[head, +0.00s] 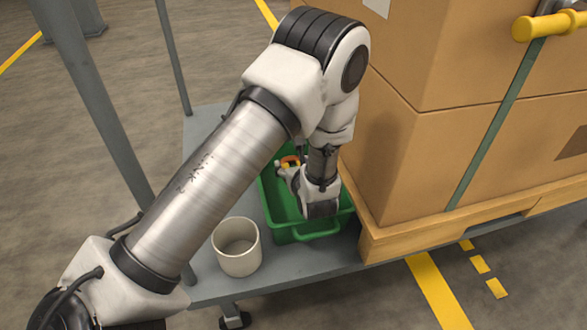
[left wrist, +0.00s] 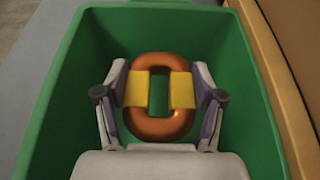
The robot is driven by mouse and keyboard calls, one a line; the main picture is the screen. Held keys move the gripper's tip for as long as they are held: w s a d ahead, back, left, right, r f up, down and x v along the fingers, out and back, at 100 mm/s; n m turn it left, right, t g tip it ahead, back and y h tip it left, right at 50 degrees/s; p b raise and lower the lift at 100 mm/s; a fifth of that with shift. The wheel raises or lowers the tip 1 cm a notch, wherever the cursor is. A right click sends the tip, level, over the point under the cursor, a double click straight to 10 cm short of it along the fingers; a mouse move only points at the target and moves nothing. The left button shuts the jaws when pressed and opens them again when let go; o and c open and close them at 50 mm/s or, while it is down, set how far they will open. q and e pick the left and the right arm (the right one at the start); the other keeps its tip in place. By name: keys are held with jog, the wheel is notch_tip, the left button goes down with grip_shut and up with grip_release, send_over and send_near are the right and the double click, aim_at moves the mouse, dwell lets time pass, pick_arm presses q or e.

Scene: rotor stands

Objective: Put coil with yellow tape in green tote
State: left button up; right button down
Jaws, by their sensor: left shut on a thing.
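The copper-coloured coil with yellow tape (left wrist: 154,58) is an oval ring with a yellow band on each side. My left gripper (left wrist: 159,92) is shut on it, one finger against each taped side. In the left wrist view the coil shows inside the walls of the green tote (left wrist: 262,120); I cannot tell whether it touches the floor. In the head view the green tote (head: 310,232) stands on a grey cart shelf, and my left gripper (head: 292,168) reaches down into it, with a small part of the coil showing. My right gripper is not in view.
An off-white cup (head: 237,250) stands on the grey shelf (head: 300,262), left of the tote. Large cardboard boxes (head: 440,130) on a wooden pallet (head: 385,243) rise close to the tote's right side. A grey post (head: 95,100) stands at the left.

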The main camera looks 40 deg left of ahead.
pick_arm(q)
jog(key=shift+r, duration=0.25)
jog(key=shift+f+b, duration=0.5)
jog(key=shift+f, duration=0.1)
jog(key=o, duration=1.5)
jog(key=shift+c, duration=0.2)
